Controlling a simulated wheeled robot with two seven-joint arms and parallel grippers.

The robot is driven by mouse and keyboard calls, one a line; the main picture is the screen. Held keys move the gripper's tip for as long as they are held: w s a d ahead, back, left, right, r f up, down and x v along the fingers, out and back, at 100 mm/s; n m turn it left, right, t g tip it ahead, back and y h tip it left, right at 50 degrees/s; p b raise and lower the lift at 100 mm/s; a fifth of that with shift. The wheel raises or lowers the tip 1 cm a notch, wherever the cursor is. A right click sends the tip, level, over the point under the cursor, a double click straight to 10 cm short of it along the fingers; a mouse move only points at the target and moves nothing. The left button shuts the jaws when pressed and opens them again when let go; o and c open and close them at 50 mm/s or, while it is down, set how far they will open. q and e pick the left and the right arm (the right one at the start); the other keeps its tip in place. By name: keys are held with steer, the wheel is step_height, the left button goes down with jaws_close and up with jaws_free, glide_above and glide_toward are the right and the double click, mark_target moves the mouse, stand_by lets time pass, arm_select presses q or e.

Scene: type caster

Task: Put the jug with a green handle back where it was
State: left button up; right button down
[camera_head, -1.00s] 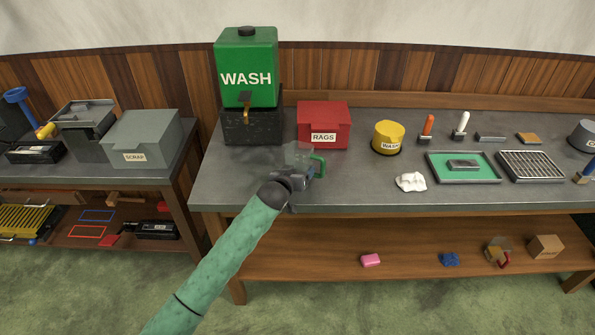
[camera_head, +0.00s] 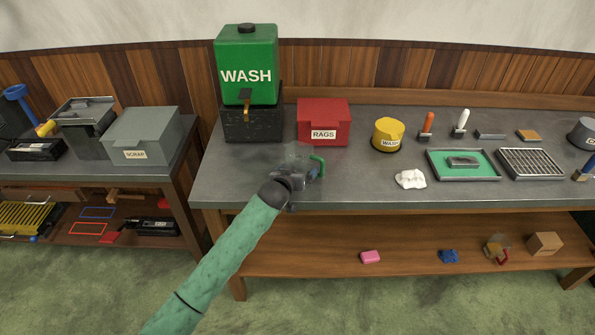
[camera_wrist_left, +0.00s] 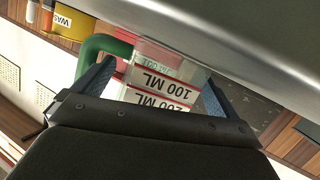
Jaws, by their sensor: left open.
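The clear jug with a green handle (camera_head: 319,166) stands on the grey bench top, in front of the red rags box. Its body is partly hidden by my left gripper (camera_head: 302,176). In the left wrist view the jug (camera_wrist_left: 160,82) shows red lines and "100 ML" and "200 ML" marks, with the green handle at the left. My left gripper's blue fingers lie on either side of the jug body, and they are open. I cannot tell whether either finger touches it. My right gripper is not in view.
The green wash tank (camera_head: 247,60) with its tap stands behind left on a dark base. The red rags box (camera_head: 323,124), yellow wash tub (camera_head: 388,134) and white cloth (camera_head: 410,179) are nearby. A red-handled jug (camera_head: 498,249) is on the lower shelf. The bench front is mostly clear.

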arm_select(q)
steer(key=shift+s+a, duration=0.2)
steer(key=shift+s, duration=0.2)
steer(key=b+v, duration=0.3)
steer(key=v, duration=0.6)
steer(key=shift+s+a+r, duration=0.1)
steer(key=shift+s+r, duration=0.05)
steer(key=shift+s, duration=0.2)
steer(key=shift+s+a+r, duration=0.3)
steer(key=shift+s, duration=0.25)
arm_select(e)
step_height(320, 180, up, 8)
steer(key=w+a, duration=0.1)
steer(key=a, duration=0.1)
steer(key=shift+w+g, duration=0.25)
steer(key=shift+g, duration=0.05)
